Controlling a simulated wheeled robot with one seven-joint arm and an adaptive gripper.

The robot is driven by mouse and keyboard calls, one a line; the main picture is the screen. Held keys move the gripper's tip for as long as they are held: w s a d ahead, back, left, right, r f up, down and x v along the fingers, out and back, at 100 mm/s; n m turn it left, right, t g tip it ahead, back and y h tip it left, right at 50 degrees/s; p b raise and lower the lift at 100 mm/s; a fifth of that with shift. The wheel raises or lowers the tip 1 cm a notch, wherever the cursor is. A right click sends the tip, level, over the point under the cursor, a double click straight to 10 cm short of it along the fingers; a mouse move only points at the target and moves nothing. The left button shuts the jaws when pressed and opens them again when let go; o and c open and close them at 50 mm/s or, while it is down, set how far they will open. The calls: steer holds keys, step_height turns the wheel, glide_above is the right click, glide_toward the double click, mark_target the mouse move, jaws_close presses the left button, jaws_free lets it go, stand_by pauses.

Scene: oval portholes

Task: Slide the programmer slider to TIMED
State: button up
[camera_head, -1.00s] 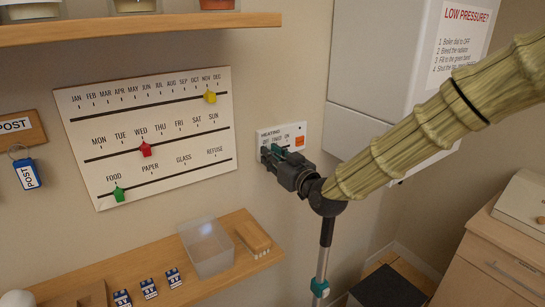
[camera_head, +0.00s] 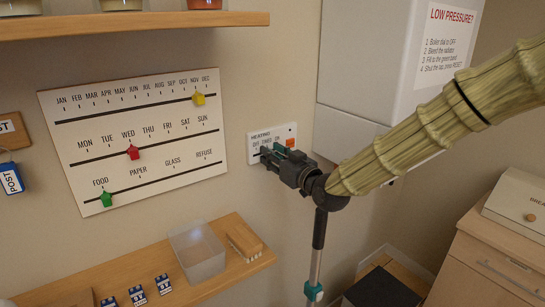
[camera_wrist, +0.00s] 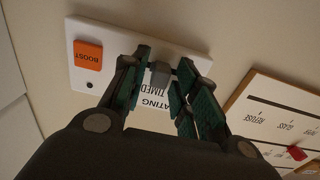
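The heating programmer (camera_head: 287,131) is a small white wall panel with the labels OFF, TIMED and ON and an orange button. In the wrist view the panel (camera_wrist: 80,77) appears upside down, with part of HEATING and TIMED readable. The grey slider knob (camera_wrist: 160,74) stands between my fingertips, close to the TIMED label; its exact setting cannot be read. My gripper (camera_head: 268,158) is at the lower part of the panel, and its fingers hide the knob in the head view. In the wrist view my gripper (camera_wrist: 163,70) straddles the knob with its fingers apart, a small gap seeming to show.
A calendar board (camera_head: 215,140) with coloured markers hangs left of the panel. A shelf (camera_head: 225,270) with a clear bin (camera_head: 197,250) is below. A white boiler (camera_head: 345,80) is at upper right. The orange BOOST button (camera_wrist: 88,55) lies beside my fingers.

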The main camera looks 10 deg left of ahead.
stand_by(0.3)
steer(key=v, duration=1.2)
